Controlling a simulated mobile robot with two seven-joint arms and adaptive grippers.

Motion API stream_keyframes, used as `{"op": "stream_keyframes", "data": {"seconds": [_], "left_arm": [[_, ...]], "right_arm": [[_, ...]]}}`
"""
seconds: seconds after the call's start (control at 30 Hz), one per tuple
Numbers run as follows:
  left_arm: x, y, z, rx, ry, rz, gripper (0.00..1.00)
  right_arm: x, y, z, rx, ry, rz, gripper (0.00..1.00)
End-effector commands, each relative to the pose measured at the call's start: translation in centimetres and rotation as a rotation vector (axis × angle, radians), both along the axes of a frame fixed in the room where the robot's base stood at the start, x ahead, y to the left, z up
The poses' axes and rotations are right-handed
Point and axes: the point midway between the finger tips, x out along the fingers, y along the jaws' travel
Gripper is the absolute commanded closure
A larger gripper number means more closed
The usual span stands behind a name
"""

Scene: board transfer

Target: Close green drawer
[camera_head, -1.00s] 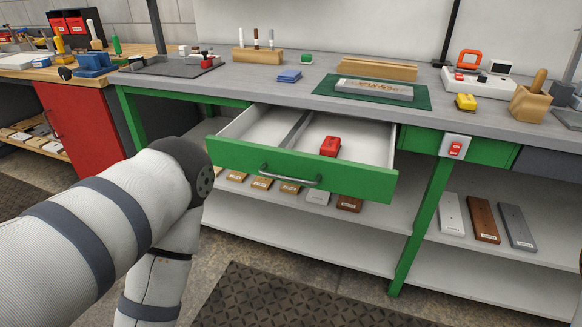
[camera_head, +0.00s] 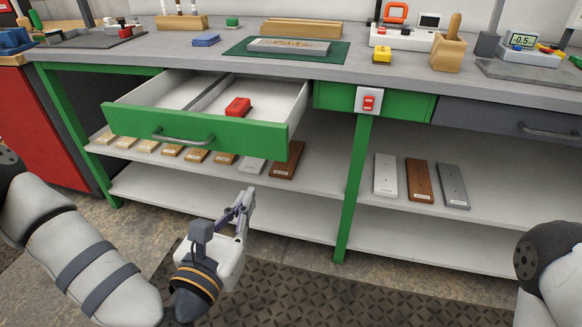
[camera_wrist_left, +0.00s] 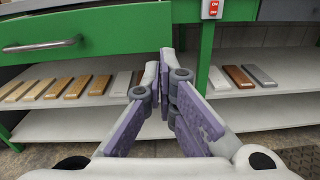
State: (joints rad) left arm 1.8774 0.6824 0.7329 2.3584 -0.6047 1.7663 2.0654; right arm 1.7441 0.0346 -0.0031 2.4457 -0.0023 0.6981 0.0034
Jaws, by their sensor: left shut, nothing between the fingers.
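The green drawer (camera_head: 195,137) stands pulled out from under the grey workbench, with a metal bar handle (camera_head: 183,138) on its front. A red block (camera_head: 238,107) lies inside it, right of the divider. In the left wrist view the drawer front (camera_wrist_left: 88,32) fills the upper left. My left gripper (camera_head: 246,197) is below and in front of the drawer's right end, apart from it, shut and empty. Its fingers (camera_wrist_left: 164,68) also show in the left wrist view, pointing at the shelf area. Part of my right arm shows at the right edge; its gripper is out of view.
Labelled boards lie on the shelf (camera_head: 320,165) below the drawer. A green table leg (camera_head: 354,190) stands right of the drawer, beneath a red switch (camera_head: 369,101). A grey drawer (camera_head: 500,123) is farther right. The floor mat (camera_head: 330,295) in front is clear.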

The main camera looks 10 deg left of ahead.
Motion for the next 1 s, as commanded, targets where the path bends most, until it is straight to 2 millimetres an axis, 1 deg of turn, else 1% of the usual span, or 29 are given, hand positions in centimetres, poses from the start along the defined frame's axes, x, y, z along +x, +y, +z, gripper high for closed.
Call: {"op": "stream_keyframes", "data": {"seconds": [0.07, 0.17, 0.27, 0.6, 0.7, 0.83, 1.0], "left_arm": [[0.5, 0.6, 0.7, -0.049, -0.025, 0.027, 1.0], [1.5, 0.6, 1.1, -0.058, -0.035, 0.028, 1.0], [3.4, 0.4, 1.1, -0.056, -0.035, 0.027, 1.0], [10.7, -0.2, 1.0, -0.053, -0.029, 0.026, 1.0], [12.4, -0.4, 0.9, -0.052, -0.027, 0.025, 1.0], [13.8, -0.5, 0.9, -0.052, -0.026, 0.025, 1.0], [14.3, -0.6, 0.8, -0.053, -0.024, 0.024, 1.0]], "right_arm": [[-0.1, 0.0, -0.1, 0.001, 0.002, 0.001, 0.6], [0.0, 0.0, 0.0, 0.002, -0.001, 0.001, 0.6], [0.2, 0.1, 0.2, 0.002, -0.005, 0.002, 0.6], [0.3, 0.0, 0.3, 0.001, -0.009, 0.001, 0.6], [0.4, 0.0, 0.4, 0.001, -0.011, 0.001, 0.6], [0.4, 0.0, 0.4, 0.001, -0.011, 0.001, 0.6], [0.4, 0.0, 0.4, 0.001, -0.011, 0.001, 0.6]]}}
